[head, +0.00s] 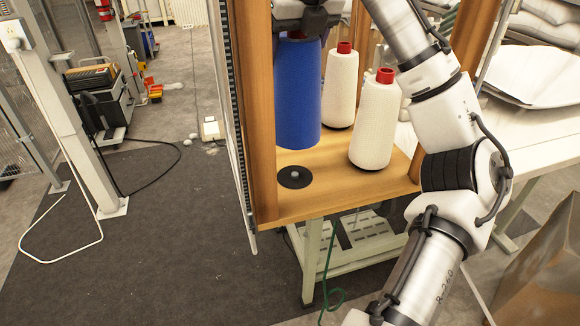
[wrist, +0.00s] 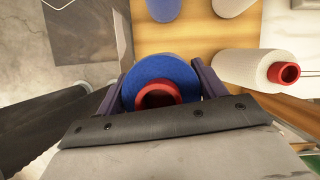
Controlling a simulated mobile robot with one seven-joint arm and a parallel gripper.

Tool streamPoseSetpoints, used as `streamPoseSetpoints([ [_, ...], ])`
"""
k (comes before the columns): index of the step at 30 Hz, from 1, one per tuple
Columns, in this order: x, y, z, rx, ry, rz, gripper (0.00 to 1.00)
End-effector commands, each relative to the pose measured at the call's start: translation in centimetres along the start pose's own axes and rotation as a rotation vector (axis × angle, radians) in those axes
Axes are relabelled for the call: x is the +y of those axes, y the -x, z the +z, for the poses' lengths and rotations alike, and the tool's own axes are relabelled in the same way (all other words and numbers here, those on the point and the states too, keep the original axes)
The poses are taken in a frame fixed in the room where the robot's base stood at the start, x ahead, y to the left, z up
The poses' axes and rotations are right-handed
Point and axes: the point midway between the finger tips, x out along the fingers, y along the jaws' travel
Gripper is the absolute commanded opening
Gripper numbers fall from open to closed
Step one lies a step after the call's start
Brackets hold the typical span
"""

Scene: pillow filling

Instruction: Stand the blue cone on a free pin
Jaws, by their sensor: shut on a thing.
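The blue cone (head: 293,95) hangs upright from my gripper (head: 302,28) in the head view. In the wrist view my gripper (wrist: 160,84) has a finger on each side of the blue cone (wrist: 160,66), around its red top (wrist: 158,95). A free pin (head: 295,176) on a round black base stands near the front left corner of the wooden shelf (head: 330,193). The cone's lower end shows just above this pin in the picture, with a gap between them. The pin is not visible in the wrist view.
Two white cones with red tops stand on the shelf, one at the front right (head: 374,120) and one behind (head: 338,88). A wooden post (head: 258,110) rises close to the left of the blue cone. In the wrist view a blue-grey rounded shape (wrist: 163,8) shows at the top edge.

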Motion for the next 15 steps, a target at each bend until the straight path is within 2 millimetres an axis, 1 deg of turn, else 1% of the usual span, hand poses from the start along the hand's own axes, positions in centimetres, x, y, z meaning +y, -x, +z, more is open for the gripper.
streamPoseSetpoints([
  [2, 0.0, -0.1, -0.1, -0.002, 0.0, 0.0, 0.04],
  [3, 0.0, -0.5, -0.2, -0.001, 0.0, 0.001, 0.04],
  [12, 0.0, -4.8, -2.2, -0.001, -0.001, 0.001, 0.04],
  [15, 0.0, -5.5, -2.5, -0.003, 0.0, 0.0, 0.04],
])
